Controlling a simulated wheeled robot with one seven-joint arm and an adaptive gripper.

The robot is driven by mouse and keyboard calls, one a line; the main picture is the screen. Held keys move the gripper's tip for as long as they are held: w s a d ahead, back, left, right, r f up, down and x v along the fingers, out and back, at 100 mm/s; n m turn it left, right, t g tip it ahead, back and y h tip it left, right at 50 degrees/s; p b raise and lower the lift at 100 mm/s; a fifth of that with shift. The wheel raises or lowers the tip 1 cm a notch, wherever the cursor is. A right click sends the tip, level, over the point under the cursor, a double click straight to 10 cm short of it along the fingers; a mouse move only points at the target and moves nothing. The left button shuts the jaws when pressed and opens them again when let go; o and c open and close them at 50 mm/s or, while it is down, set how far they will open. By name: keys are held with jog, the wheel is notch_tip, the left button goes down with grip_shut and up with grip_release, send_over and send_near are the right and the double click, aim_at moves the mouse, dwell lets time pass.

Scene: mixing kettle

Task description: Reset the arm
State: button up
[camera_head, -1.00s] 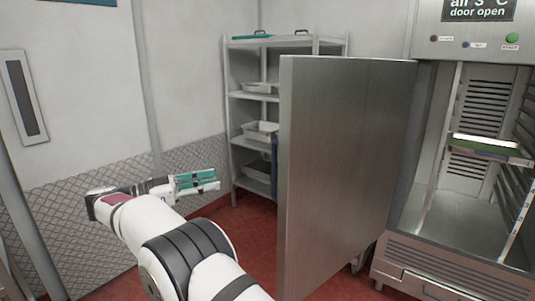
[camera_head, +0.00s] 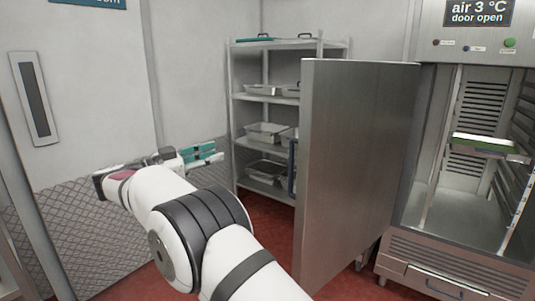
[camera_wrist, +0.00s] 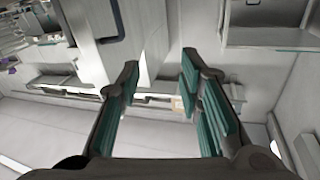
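My arm stretches across the lower left of the head view, bent at the black-ringed joint. My gripper (camera_head: 203,153) is at its far end, with teal finger pads, raised in front of the wall and left of the shelf rack. The wrist view shows my gripper (camera_wrist: 160,90) with its two teal-padded fingers well apart and nothing between them. It touches nothing that I can see.
The steel cabinet door (camera_head: 355,170) stands open just right of my arm. The open cabinet (camera_head: 470,190) holds a green-topped tray (camera_head: 484,144); its display reads "air 3 °C door open". A shelf rack (camera_head: 290,98) with metal pans stands behind. Red floor shows between.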

jog(key=w+d+r+n+t+y, duration=0.2)
jog(key=w+r+t+y, duration=0.15)
jog(key=r, duration=0.45)
jog(key=w+d+r+n+t+y, duration=0.2)
jog(key=w+r+t, duration=0.1)
jog(key=w+r, duration=0.3)
jog(key=s+d+r+n+t+y, duration=0.2)
jog(key=s+d+r+n+y, duration=0.15)
jog(key=r+n+y, duration=0.45)
jog(key=s+d+f+g, duration=0.6)
jog(key=s+d+f, duration=0.3)
jog(key=s, duration=1)
jog(key=s+d+f+g+y, duration=0.1)
jog(key=s+d+f+g, duration=0.7)
jog(key=s, duration=1)
jog(key=s+d+f+g, duration=0.5)
jog(key=s+d+f, duration=0.55)
jog(key=s, duration=0.85)
notch_tip(320, 180, up, 16)
jog(key=t+p, duration=0.3)
jog(key=p, duration=1.2)
jog(key=shift+a+r+p, duration=0.15)
jog(key=shift+p, duration=0.15)
